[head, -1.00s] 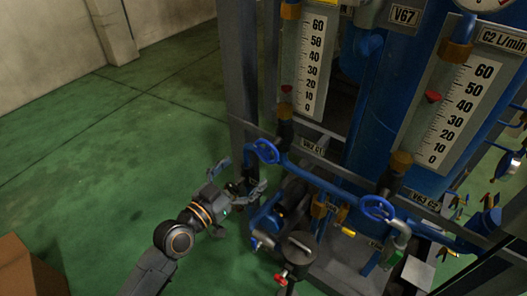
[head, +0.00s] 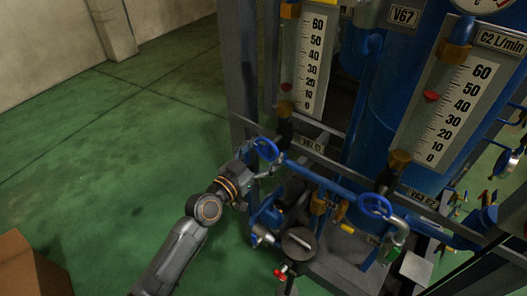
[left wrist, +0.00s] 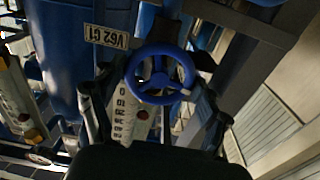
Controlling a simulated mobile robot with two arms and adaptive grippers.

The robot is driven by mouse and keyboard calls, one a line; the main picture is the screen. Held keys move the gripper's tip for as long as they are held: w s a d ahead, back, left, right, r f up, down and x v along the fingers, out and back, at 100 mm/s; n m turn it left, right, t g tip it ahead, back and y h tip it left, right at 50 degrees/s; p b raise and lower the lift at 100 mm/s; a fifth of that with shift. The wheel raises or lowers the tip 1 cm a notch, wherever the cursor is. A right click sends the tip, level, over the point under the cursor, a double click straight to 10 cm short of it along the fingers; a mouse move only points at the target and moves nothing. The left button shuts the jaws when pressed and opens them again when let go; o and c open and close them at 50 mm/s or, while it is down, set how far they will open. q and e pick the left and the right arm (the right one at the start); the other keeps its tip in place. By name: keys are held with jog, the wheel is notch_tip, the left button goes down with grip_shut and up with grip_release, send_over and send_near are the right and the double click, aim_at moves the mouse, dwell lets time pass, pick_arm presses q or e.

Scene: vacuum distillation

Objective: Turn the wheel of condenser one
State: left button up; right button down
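The blue handwheel (head: 266,150) of condenser one sits on a pipe below the left flow gauge. In the left wrist view the wheel (left wrist: 160,75) shows face-on, with three spokes, beside a plate (left wrist: 106,37) reading V62 C1. My left gripper (head: 260,167) is at the wheel, coming from the lower left. In the left wrist view its two fingers stand wide apart, one on each side of the wheel's lower part, with gaps to the rim. Whether they touch the rim is not clear in the head view. My right gripper is not in view.
A second blue handwheel (head: 376,206), near the V63 C2 plate (head: 422,198), is to the right. A dark round-topped part (head: 299,242) and a red-handled valve (head: 281,272) stand below. A steel post (head: 243,70) rises behind the gripper. Green floor at left is clear, except a cardboard box (head: 22,262).

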pick_arm(q)
jog(key=c, duration=0.4)
jog(key=shift+o, duration=0.2)
jog(key=shift+n, duration=0.3)
jog(key=n, duration=0.3)
jog(key=shift+n, duration=0.3)
jog(key=n, duration=0.3)
jog(key=shift+n, duration=0.4)
jog(key=n, duration=0.5)
jog(key=shift+r+p, duration=0.1)
jog(key=shift+p, duration=0.3)
jog(key=shift+n+p, duration=0.3)
jog(key=shift+n, duration=2)
